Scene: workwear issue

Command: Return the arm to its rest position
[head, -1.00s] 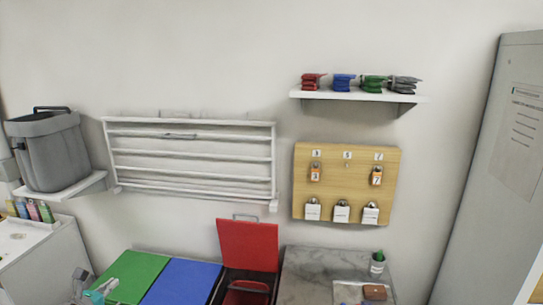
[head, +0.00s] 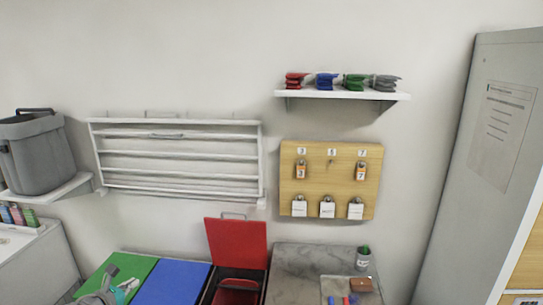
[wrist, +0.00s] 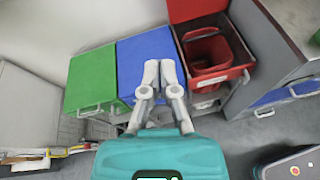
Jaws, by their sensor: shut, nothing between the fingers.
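My gripper (wrist: 158,75) shows in the wrist view with its two pale fingertips together and nothing between them. It hangs above the front of the blue lid (wrist: 146,46), apart from any held thing. In the head view part of my gripper (head: 122,290) shows at the bottom left, in front of the green lid (head: 136,270). How high it is above the lids I cannot tell.
The red lid (head: 237,243) stands open; a red bin (wrist: 208,52) shows beneath it. A grey marble top (head: 300,262) lies to the right. A wall rack (head: 180,145), a padlock board (head: 330,180) and a shelf (head: 345,95) are behind. A grey cabinet (head: 470,170) bounds the right.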

